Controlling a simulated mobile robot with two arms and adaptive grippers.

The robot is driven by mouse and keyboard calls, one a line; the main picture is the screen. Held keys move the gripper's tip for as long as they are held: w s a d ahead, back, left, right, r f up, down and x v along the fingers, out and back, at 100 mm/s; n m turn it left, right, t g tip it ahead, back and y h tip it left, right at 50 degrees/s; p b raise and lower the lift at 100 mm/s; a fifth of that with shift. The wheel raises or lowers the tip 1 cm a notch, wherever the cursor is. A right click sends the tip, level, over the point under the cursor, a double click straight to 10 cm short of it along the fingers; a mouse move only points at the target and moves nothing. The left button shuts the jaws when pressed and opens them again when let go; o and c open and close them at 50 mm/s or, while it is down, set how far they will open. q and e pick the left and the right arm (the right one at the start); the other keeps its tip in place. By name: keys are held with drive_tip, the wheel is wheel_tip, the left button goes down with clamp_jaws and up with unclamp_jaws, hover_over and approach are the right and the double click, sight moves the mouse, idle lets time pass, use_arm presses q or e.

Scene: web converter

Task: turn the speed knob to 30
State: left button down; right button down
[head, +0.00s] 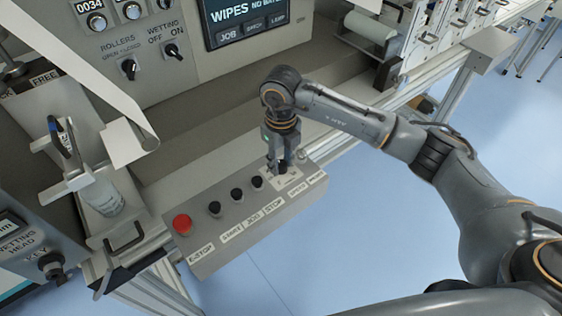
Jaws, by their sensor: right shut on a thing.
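The speed knob (283,169) is a small dark knob at the right part of the grey control box, on a pale dial plate marked SPEED. My right gripper (281,163) points down over it and is shut on the knob. The gripper covers most of the knob, and the pointer and dial numbers cannot be read. The control box (222,248) also carries a red E-STOP button and several black buttons in a row to the left of the knob. My left gripper is not in view.
Behind are the machine's panel with a ROLLERS switch (129,68) and a screen (250,22). A white web strip (85,75) hangs at left. Blue floor lies open in front.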

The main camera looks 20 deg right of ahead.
sight(281, 163)
drive_tip(key=shift+m, duration=0.3)
drive_tip(key=c, duration=1)
unclamp_jaws()
wheel_tip(281, 163, up, 12)
drive_tip(key=shift+r, duration=0.1)
